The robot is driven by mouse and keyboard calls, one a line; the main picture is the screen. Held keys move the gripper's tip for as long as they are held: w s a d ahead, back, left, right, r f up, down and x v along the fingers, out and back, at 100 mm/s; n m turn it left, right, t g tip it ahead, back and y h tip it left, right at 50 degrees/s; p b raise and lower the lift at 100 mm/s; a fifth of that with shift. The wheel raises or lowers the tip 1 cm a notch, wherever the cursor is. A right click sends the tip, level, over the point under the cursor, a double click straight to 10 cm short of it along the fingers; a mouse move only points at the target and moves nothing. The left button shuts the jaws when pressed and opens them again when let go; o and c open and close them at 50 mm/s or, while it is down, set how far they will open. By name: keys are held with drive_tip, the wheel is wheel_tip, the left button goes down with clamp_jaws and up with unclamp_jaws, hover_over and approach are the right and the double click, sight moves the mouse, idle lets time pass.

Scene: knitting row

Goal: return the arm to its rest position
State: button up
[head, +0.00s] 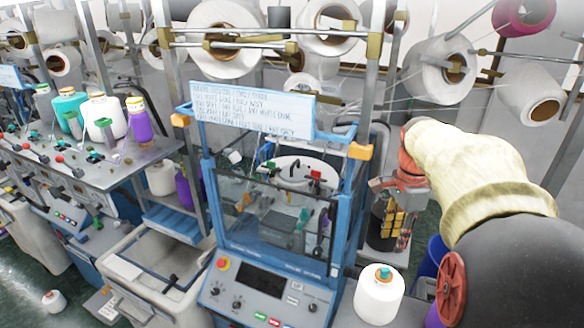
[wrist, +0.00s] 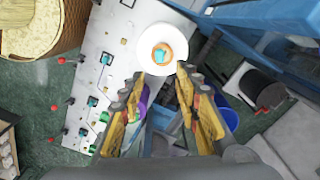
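My arm, in a cream sleeve, comes in from the right in the head view. My gripper (head: 393,226) hangs fingers down beside the right post of the blue-framed knitting machine. In the wrist view my gripper (wrist: 160,74) has its yellow-padded fingers spread apart, with nothing held between them. A white yarn cone (wrist: 148,48) with an orange and teal top stands just beyond the fingertips there, apart from them as far as I can tell. A white cone with a similar top (head: 379,298) stands at the front right in the head view.
The blue-framed machine (head: 262,268) with its sign (head: 250,105) fills the middle. Yarn spools (head: 440,72) hang overhead. A bench with cones (head: 105,118) is at left. A wicker basket (wrist: 38,25) and a blue bin (wrist: 228,118) show in the wrist view.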

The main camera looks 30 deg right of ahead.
drive_tip(key=s+a+f+n+t+b, duration=0.2)
drive_tip(key=s+a+f+n+b, duration=0.1)
drive_tip(key=a+f+n+b, duration=0.8)
drive_tip(key=s+a+f+n+t+b, duration=0.3)
drive_tip(key=a+f+n+b, duration=0.8)
drive_tip(key=a+f+b, duration=0.6)
drive_tip(key=shift+s+a+f+t+b, duration=0.2)
drive_tip(key=shift+a+f+t+b, duration=0.1)
drive_tip(key=shift+a, duration=0.9)
